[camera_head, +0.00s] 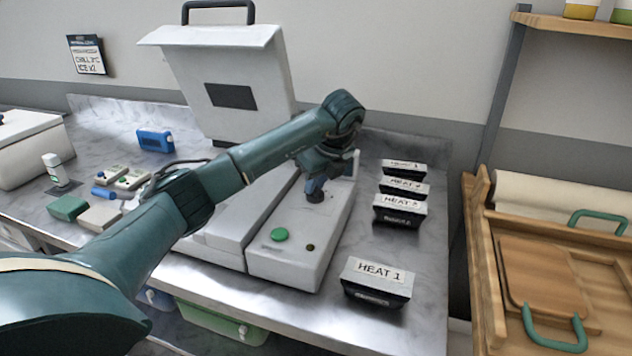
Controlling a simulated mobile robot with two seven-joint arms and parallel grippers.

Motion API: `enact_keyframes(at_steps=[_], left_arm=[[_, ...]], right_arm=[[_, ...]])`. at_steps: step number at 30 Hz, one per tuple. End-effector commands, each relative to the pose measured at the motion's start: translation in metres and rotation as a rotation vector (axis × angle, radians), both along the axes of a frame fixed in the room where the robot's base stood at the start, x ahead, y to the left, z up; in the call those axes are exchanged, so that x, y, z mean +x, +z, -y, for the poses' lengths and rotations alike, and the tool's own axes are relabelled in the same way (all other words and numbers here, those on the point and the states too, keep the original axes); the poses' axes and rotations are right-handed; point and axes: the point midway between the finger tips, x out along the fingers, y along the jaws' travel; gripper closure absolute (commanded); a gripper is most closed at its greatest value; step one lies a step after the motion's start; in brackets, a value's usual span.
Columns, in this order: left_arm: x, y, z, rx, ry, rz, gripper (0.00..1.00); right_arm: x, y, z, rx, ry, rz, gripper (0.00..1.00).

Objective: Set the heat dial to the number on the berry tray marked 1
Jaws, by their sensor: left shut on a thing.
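My left arm reaches in from the left, and my left gripper (315,187) is over the long white control box (300,260) of the white machine. The gripper is shut on a small dark knob (315,197), seemingly the heat dial, on the box's top; the gripper hides much of it, and I cannot read its setting. A black holder with a white label "HEAT 1" (377,272) stands at the right front of the counter. I cannot make out a berry tray marked 1. My right gripper is out of view.
A green button (280,235) and a small dark spot (310,247) are on the box's near end. More labelled black holders (400,211) stand behind. The machine's raised lid (232,85) is at the back. A wooden rack (545,265) is at right.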

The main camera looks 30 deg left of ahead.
Motion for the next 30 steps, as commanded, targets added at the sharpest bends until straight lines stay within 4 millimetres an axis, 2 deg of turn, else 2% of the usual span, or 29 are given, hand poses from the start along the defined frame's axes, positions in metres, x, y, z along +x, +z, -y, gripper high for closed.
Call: enact_keyframes(at_steps=[19, 20, 27, 30], left_arm=[[0.0004, 0.0009, -0.0002, -0.001, 0.056, 0.003, 1.0], [0.0004, 0.0009, -0.0002, -0.001, 0.055, 0.002, 0.84], [0.0003, 0.0004, -0.0002, 0.0, 0.054, 0.001, 0.64], [0.0003, 0.0003, -0.0001, 0.0, 0.054, 0.001, 0.63]], right_arm=[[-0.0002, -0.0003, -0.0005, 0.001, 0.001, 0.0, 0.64], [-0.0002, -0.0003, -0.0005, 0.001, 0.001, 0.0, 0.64], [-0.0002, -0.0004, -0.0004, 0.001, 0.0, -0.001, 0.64], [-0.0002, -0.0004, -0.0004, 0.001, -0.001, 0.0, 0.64]])
